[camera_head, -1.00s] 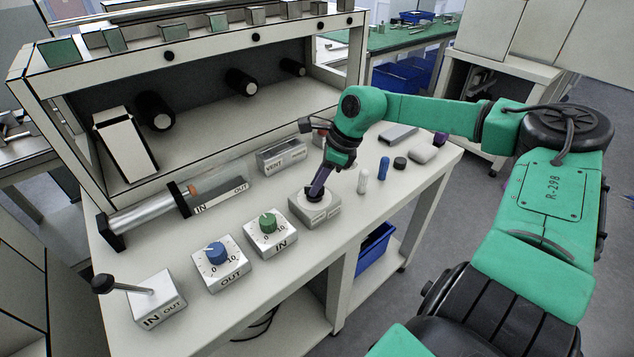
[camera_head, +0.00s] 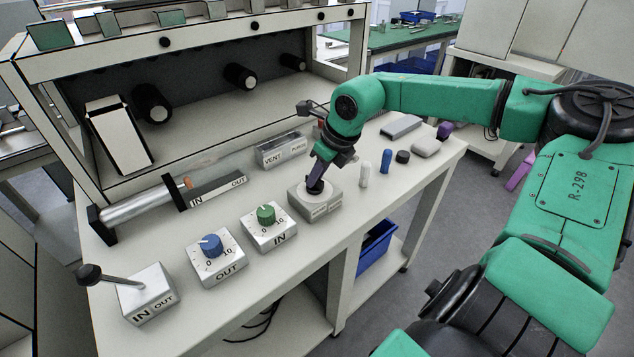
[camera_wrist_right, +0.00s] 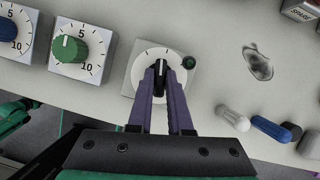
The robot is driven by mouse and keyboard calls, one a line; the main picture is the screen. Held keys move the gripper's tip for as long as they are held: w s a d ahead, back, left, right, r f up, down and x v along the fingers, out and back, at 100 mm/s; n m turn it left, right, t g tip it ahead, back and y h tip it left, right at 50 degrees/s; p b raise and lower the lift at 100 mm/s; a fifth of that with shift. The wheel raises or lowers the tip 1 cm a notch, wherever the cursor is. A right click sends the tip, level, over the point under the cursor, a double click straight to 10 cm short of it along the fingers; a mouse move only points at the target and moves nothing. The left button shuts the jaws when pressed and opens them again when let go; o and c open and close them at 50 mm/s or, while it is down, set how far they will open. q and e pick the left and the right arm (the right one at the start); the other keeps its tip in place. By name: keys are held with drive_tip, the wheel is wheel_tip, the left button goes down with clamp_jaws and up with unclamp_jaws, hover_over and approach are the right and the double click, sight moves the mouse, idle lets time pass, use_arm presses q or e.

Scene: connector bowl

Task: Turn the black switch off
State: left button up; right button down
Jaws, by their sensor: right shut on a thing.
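The black switch is a small rotary knob (camera_wrist_right: 161,69) on a round pale dial on top of a grey box (camera_head: 328,207). In the right wrist view the dial plate (camera_wrist_right: 139,72) has tick marks around it, and the knob's long side runs upward in the picture. My right gripper (camera_head: 314,187) reaches down onto the box from above. In the right wrist view its purple fingers (camera_wrist_right: 161,80) are closed on both sides of the black knob. The fingers partly hide the dial. My left gripper is not in view.
A green dial (camera_head: 266,214) and a blue dial (camera_head: 212,246) stand left of the box, with a lever box (camera_head: 150,295) further left. A vent box (camera_head: 283,150) is behind.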

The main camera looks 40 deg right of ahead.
drive_tip(key=shift+f+m+h+b, duration=0.15)
drive_tip(key=shift+m+h+b, duration=0.15)
drive_tip(key=shift+m+b, duration=0.9)
drive_tip(key=c, duration=0.8)
unclamp_jaws()
drive_tip(key=shift+c, duration=0.2)
drive_tip(key=shift+r, duration=0.2)
drive_tip(key=v, duration=1.4)
drive_tip(key=shift+a+r, duration=0.2)
drive_tip(key=shift+r, duration=0.05)
